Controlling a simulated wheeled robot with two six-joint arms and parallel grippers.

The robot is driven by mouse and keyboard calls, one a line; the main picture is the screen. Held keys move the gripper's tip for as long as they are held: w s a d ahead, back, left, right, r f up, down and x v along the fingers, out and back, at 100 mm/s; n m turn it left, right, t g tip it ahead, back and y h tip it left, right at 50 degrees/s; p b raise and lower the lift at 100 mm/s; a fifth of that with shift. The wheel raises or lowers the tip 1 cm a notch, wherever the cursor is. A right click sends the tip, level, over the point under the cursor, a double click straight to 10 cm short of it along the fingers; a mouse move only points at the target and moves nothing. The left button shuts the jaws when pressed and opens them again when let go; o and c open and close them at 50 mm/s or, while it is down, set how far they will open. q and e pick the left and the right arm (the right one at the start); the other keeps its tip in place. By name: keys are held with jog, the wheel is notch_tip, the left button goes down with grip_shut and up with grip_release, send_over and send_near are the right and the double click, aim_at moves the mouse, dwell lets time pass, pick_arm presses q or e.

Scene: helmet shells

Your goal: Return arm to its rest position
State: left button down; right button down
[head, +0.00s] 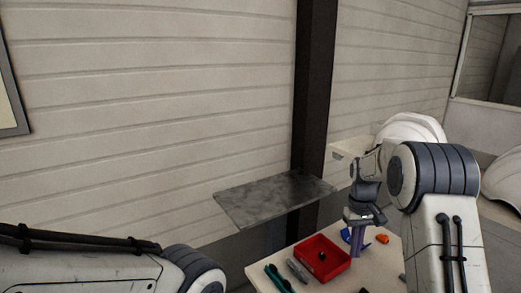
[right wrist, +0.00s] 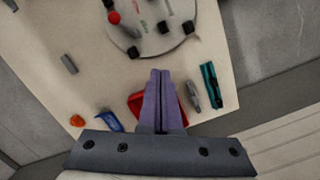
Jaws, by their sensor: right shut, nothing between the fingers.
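My right arm comes in from the right in the head view, bent at a dark-ringed joint. My right gripper (head: 357,250) points down over the small table, near the red tray. In the right wrist view its purple fingers (right wrist: 160,75) are together with nothing between them. Only a link of my left arm shows at the lower left of the head view; its gripper is out of view.
The pale table (head: 300,248) holds a red tray (head: 335,263), a teal tool (head: 280,279), a grey tool (head: 297,270) and an orange piece (head: 382,238). A round plate (right wrist: 150,40) with small parts shows in the right wrist view. A grey shelf (head: 270,198) and white helmet shell (head: 410,125) stand behind.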

jog(key=s+a+r+n, duration=0.1)
jog(key=s+a+r, duration=0.15)
jog(key=a, duration=0.35)
jog(key=s+a+r+n, duration=0.1)
jog(key=s+a+r, duration=0.1)
jog(key=s+a, duration=0.3)
jog(key=s+a+n, duration=0.1)
jog(key=s+a, duration=0.3)
jog(key=s, duration=0.4)
jog(key=s+a+n+t, duration=0.1)
jog(key=s+a, duration=0.3)
jog(key=s, duration=0.4)
jog(key=s+a+n+y, duration=0.1)
jog(key=s+a+n, duration=0.2)
jog(key=s, duration=0.5)
jog(key=shift+a+r+t, duration=0.3)
jog(key=shift+a+r, duration=0.1)
jog(key=shift+a, duration=0.25)
jog(key=shift+s, duration=0.1)
